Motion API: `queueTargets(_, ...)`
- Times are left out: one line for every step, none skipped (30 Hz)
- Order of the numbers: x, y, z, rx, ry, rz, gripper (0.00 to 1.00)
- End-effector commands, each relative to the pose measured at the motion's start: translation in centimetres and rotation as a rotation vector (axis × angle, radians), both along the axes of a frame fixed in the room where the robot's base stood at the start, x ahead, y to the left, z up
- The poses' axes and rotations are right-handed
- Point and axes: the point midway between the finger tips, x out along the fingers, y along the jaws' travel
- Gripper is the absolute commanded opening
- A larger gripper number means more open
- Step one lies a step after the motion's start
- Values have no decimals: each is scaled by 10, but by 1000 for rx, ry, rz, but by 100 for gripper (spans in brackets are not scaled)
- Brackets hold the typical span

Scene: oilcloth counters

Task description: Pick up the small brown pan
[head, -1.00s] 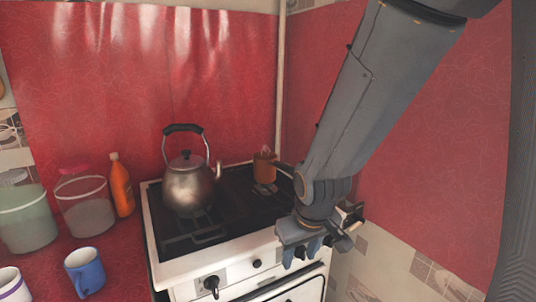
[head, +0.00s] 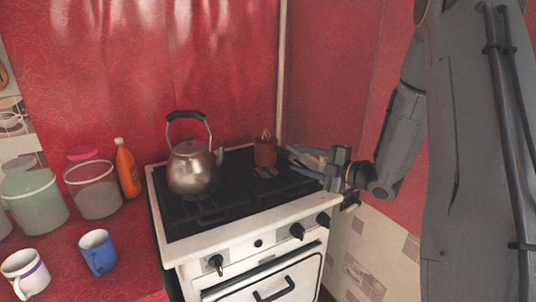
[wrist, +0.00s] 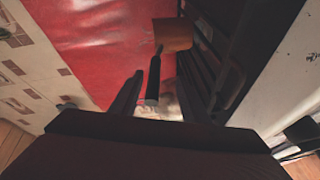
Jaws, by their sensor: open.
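The small brown pan (head: 265,153) stands at the back right of the stove top, right of the kettle. In the wrist view the brown pan body (wrist: 172,34) is at the top centre, and its dark handle (wrist: 154,78) points toward my gripper. My gripper (head: 298,160) is open at the right edge of the stove, pointing left toward the pan. In the wrist view the handle end appears between the two fingers (wrist: 158,100); I cannot tell whether it is within their reach. The handle is hard to make out in the head view.
A metal kettle (head: 193,168) stands on the stove (head: 238,232) left of the pan. An orange bottle (head: 127,168), jars (head: 94,190), a blue mug (head: 97,252) and a white mug (head: 25,275) stand on the red counter at left. Red walls close the back and right.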

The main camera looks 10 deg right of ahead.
Motion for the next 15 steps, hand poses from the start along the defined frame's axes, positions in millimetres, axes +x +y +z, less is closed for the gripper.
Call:
queueTargets(0, 1, 1, 0, -11, 9, 42)
queueTargets(1, 3, 1, 0, -14, 12, 42)
queueTargets(3, 5, 1, 0, -16, 16, 42)
queueTargets(5, 7, 1, 0, -17, 17, 42)
queueTargets(7, 9, 1, 1, -17, 18, 42)
queueTargets(11, 12, 1, 1, -17, 18, 42)
queueTargets(14, 14, 1, 0, -17, 17, 42)
queueTargets(16, 16, 1, 0, -17, 17, 42)
queueTargets(18, 18, 2, 1, -17, 16, 42)
queueTargets(21, 20, 2, 1, -17, 16, 42)
queueTargets(23, 22, 3, 0, -16, 16, 42)
queueTargets(27, 24, 4, 0, -16, 16, 42)
queueTargets(30, 27, 5, 1, -15, 16, 42)
queueTargets(34, 29, 5, 1, -15, 16, 42)
queueTargets(39, 33, 7, 1, -16, 17, 42)
